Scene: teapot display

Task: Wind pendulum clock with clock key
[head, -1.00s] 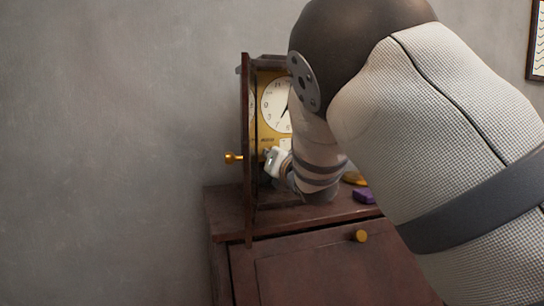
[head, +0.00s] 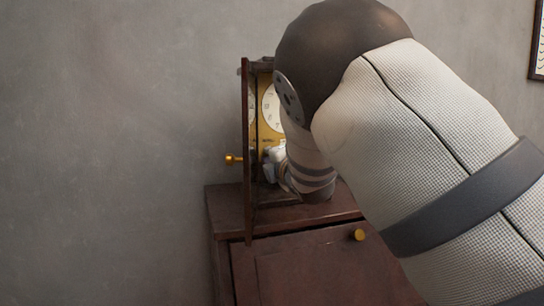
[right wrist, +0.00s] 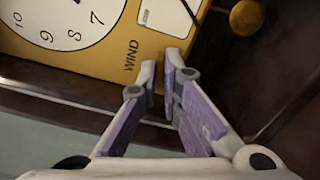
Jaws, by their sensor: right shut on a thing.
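The pendulum clock (head: 272,107) stands on a dark wooden cabinet, its glazed door (head: 248,190) swung open toward me. Its white dial (right wrist: 60,18) and gold front plate show close up in the right wrist view, with the word WIND beside the fingertips. My right gripper (right wrist: 162,78) is shut at the plate, just beside that word; it also shows at the clock's lower front in the head view (head: 270,165). The clock key between the fingers is mostly hidden, and I cannot tell whether it sits in the winding hole. My left gripper is not in view.
The cabinet top (head: 228,203) is bare at its left front. A brass knob (head: 233,159) sticks out from the clock door. The gold pendulum bob (right wrist: 248,17) hangs at the right in the wrist view. My right arm covers the clock's right side.

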